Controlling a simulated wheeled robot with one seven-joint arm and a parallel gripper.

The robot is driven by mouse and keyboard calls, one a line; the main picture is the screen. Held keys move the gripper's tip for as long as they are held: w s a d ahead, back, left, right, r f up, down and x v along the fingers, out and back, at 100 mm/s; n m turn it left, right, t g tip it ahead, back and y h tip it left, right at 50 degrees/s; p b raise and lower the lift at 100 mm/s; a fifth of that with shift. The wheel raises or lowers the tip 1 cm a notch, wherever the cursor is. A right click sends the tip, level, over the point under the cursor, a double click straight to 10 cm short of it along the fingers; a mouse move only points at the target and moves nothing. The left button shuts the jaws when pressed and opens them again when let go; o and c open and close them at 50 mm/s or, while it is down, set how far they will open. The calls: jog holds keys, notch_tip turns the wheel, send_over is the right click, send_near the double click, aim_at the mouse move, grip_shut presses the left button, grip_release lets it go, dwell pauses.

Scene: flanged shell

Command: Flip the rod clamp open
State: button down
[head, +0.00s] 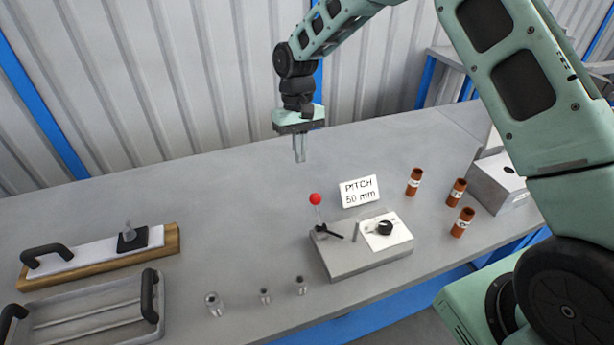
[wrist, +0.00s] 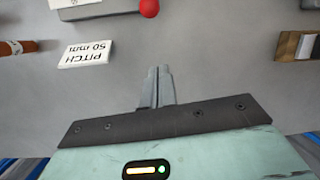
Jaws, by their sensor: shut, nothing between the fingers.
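The rod clamp fixture is a grey block (head: 362,255) on the bench in the head view. On its left end stands a lever with a red ball knob (head: 315,199), upright, with a dark clamp part (head: 325,231) at its base. A white plate with a black round knob (head: 385,228) sits on its right end. My gripper (head: 299,160) points down above the bench, behind and left of the fixture, fingers together and empty. In the wrist view the closed fingers (wrist: 160,72) show, with the red knob (wrist: 149,8) at the top edge.
A "PITCH 50 mm" sign (head: 359,191) stands behind the fixture. Several brown tubes, one here (head: 457,192), stand to its right. Small metal cylinders (head: 265,296) stand front left. A wooden board (head: 100,255) and a grey tray (head: 85,311) lie left.

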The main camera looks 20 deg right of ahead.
aim_at(318, 212)
jog(key=s+f+p, duration=0.4)
jog(key=s+f, duration=0.1)
jog(key=f, duration=0.2)
jog(key=shift+s, duration=0.4)
jog(key=shift+b, duration=0.3)
